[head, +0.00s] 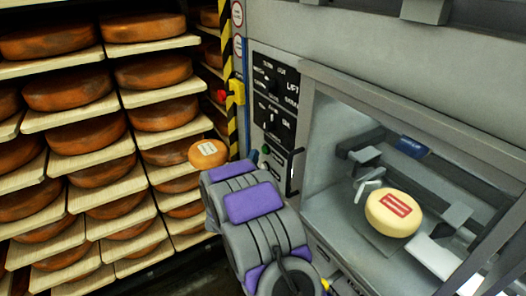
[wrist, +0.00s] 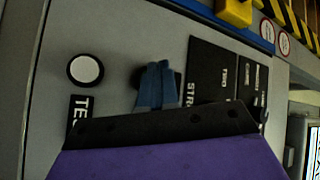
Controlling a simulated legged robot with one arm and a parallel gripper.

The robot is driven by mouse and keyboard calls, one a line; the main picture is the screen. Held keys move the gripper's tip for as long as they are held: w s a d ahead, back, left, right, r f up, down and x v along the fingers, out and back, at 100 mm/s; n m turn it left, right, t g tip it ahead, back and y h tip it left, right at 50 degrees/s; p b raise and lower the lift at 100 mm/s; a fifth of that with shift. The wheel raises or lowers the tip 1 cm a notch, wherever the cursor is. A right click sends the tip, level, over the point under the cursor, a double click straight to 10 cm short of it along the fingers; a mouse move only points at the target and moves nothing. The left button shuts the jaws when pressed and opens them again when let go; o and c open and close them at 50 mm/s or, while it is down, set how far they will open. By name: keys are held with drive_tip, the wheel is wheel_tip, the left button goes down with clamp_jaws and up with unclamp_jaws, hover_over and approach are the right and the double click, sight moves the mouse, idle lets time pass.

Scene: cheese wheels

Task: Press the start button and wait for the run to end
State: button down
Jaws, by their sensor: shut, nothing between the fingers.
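In the wrist view my gripper (wrist: 155,85) is shut and empty, its blue fingertips close in front of a dark round button (wrist: 138,76) on the grey panel. The fingers cover part of this button, and I cannot tell whether they touch it. A black label beside it starts with "STR"; the rest is hidden. A white round button (wrist: 85,69) with a black ring sits to the left, above a label starting "TE". In the head view my arm hides the fingers; a small green button (head: 265,150) shows on the panel just beyond the arm.
Black control plates (head: 275,105) are above the button in the head view. A red and yellow switch (head: 235,92) is on the post at left. A pale cheese wheel with a red label (head: 393,213) lies inside the machine's bay. Racks of orange wheels (head: 85,90) fill the left.

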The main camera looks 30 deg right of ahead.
drive_tip(key=shift+d, duration=0.1)
drive_tip(key=shift+d+r, duration=0.1)
drive_tip(key=shift+d, duration=0.25)
